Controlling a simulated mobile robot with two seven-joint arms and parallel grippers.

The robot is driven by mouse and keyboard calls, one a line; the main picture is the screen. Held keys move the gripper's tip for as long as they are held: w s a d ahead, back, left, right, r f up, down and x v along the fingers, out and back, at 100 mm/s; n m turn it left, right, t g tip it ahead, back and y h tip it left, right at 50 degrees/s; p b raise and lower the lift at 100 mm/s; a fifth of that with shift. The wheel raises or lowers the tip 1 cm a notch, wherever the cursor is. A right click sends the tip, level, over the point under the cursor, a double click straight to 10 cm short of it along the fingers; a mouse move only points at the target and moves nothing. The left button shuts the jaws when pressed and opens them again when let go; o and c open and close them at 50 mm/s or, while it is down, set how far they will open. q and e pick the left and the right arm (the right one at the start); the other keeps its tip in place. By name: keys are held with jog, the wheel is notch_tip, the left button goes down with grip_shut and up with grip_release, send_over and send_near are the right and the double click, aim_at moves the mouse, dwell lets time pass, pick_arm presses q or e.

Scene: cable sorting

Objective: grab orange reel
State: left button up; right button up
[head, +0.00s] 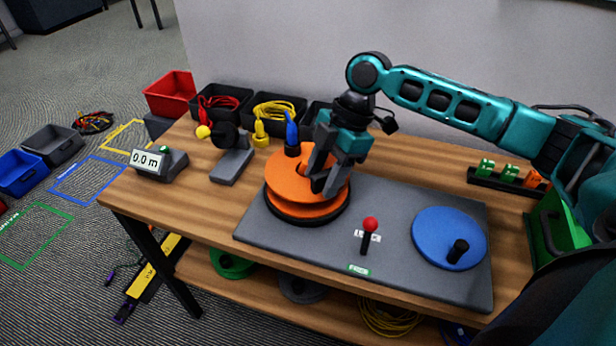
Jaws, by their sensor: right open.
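The orange reel (284,194) sits on a black base at the left end of the grey board on the table. My right gripper (318,188) is open over the right part of the reel, with its fingers pointing down. The fingers hide part of the reel's middle, and I cannot tell whether they touch it. My left gripper is not in view.
The grey board (395,203) also bears a red-knobbed lever (370,226) and a blue disc (437,228) with a black handle. A 0.0 m display (152,164) stands at the left. Bins with red cable (219,101) and yellow cable (273,109) line the back.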

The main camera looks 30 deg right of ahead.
grip_shut()
dwell(0.6)
